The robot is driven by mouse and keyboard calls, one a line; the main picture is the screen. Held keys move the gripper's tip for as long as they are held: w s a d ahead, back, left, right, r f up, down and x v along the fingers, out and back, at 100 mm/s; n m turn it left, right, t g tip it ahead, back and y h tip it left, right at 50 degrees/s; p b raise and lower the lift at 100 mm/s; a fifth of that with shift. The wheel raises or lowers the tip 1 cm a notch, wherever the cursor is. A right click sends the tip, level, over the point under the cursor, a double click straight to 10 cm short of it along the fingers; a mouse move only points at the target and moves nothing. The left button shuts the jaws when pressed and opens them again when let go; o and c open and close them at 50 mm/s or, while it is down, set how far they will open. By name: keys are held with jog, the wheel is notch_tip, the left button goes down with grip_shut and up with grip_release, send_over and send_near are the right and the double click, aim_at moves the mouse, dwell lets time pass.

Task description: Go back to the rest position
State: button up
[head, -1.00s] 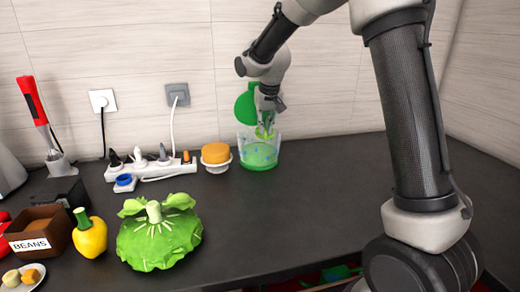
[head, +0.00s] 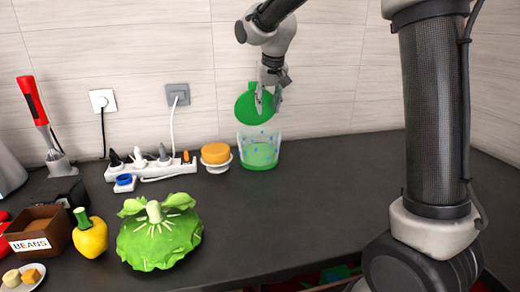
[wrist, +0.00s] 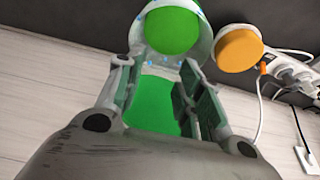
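My gripper (head: 268,103) hangs in the air above a clear container (head: 259,150) with green contents, near the back wall. The container's rim and green inside lie beyond the fingertips (wrist: 172,32).
An orange round item on a small white stand (head: 215,157) is left of the container. A power strip (head: 150,170) with plugs and cords lies farther left. A green lettuce-like vegetable (head: 158,236) and a yellow pepper (head: 90,235) are in front. The counter's right is clear.

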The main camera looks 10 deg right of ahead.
jog(key=v, duration=0.3)
jog(key=shift+r, duration=0.15)
jog(key=s+d+f, duration=0.1)
jog(key=s+d, duration=0.4)
jog(key=s, duration=0.6)
jog(key=s+d+f, duration=0.1)
jog(key=s+d, duration=0.4)
jog(key=s, duration=0.7)
jog(key=s+d+f, duration=0.2)
jog(key=s+d, duration=0.3)
jog(key=s, duration=0.6)
jog(key=shift+s, duration=0.4)
